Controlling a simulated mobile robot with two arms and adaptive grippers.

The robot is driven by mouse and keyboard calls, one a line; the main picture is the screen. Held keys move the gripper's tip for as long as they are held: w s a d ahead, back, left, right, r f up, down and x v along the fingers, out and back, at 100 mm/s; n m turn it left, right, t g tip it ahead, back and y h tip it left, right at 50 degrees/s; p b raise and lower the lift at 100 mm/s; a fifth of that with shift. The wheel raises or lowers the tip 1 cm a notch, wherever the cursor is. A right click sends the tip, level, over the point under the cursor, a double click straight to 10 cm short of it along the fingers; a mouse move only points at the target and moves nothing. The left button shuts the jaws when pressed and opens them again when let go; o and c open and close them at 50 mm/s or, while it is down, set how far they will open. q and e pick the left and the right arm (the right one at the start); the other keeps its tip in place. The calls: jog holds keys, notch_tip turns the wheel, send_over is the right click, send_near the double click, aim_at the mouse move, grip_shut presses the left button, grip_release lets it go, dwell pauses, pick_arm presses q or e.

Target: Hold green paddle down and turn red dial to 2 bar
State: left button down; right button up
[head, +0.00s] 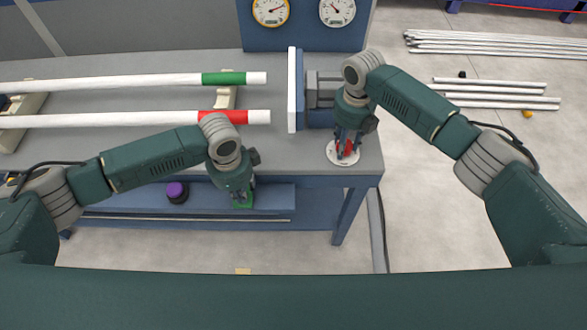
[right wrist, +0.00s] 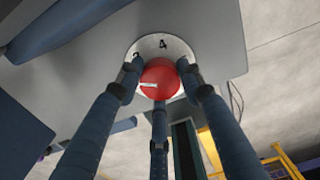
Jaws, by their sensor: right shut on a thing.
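The red dial (right wrist: 160,80) sits on a round white scale plate (head: 342,161). My right gripper (head: 347,146) is shut on the red dial, with its three fingers around it in the right wrist view (right wrist: 160,92). A white pointer mark on the dial points left in that view. A "4" shows on the scale; another digit at left is partly hidden by a finger. The green paddle (head: 243,205) is at the bench's lower front ledge. My left gripper (head: 239,194) is right over it, apparently touching; its fingers are too small to tell open or shut.
Two round gauges, one yellow-rimmed (head: 270,11) and one pale-rimmed (head: 337,11), are on the blue panel behind. White pipes with green (head: 223,79) and red (head: 208,117) bands lie on the bench. A purple-topped knob (head: 176,191) is left of the paddle.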

pick_arm(q)
jog(key=shift+w+a, duration=0.1)
pick_arm(e)
jog(key=shift+w+d+r+n, duration=0.1)
jog(key=shift+w+d+n, duration=0.1)
jog(key=shift+n, duration=0.1)
jog(key=n, duration=0.3)
dwell(0.3)
pick_arm(q)
jog(key=shift+r, duration=1.95)
pick_arm(e)
jog(key=shift+w, duration=0.1)
jog(key=o, duration=0.9)
jog(key=shift+c, duration=0.2)
jog(key=shift+o, duration=0.9)
pick_arm(q)
jog(key=shift+w+f, duration=0.1)
pick_arm(e)
jog(key=shift+f, duration=0.2)
jog(key=shift+a+r, duration=0.15)
